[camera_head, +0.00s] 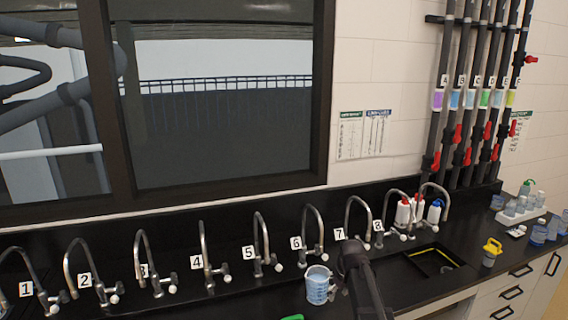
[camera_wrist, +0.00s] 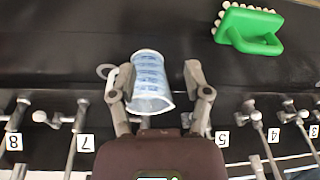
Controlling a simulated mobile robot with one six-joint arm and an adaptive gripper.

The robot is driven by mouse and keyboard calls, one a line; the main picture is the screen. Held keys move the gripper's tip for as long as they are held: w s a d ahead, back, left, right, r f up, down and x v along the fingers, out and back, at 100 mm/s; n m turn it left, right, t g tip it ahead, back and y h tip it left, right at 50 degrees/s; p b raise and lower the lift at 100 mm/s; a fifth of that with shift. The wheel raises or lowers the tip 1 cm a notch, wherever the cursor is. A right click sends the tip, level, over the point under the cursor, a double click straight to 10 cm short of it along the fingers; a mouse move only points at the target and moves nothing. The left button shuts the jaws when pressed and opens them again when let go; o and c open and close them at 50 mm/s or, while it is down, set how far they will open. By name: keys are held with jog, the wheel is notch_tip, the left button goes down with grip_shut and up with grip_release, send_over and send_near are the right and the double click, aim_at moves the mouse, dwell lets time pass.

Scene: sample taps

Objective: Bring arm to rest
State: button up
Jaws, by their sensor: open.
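My gripper (camera_wrist: 157,82) is open, its two fingers spread wide in the wrist view. A clear beaker with blue markings (camera_wrist: 150,80) shows between the fingers in that picture, with a gap to the right finger. Its handle side is close to the left finger; I cannot tell whether they touch. In the head view the beaker (camera_head: 318,285) stands upright on the black counter below taps 6 and 7. There my gripper (camera_head: 338,286) is just right of it, partly hidden by my dark arm.
Numbered taps (camera_head: 204,258) line the counter's back. A green brush (camera_wrist: 248,28) lies near the beaker. Right are a sink (camera_head: 436,260), a yellow container (camera_head: 491,252), bottles (camera_head: 403,213) and a white rack (camera_head: 520,214). A window and vertical pipes stand behind.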

jog(key=s+f+m+g+h+b, duration=0.1)
jog(key=s+m, duration=0.4)
jog(key=s, duration=1.3)
jog(key=shift+s+a+f, duration=0.2)
jog(key=shift+s+a, duration=0.05)
dwell(0.6)
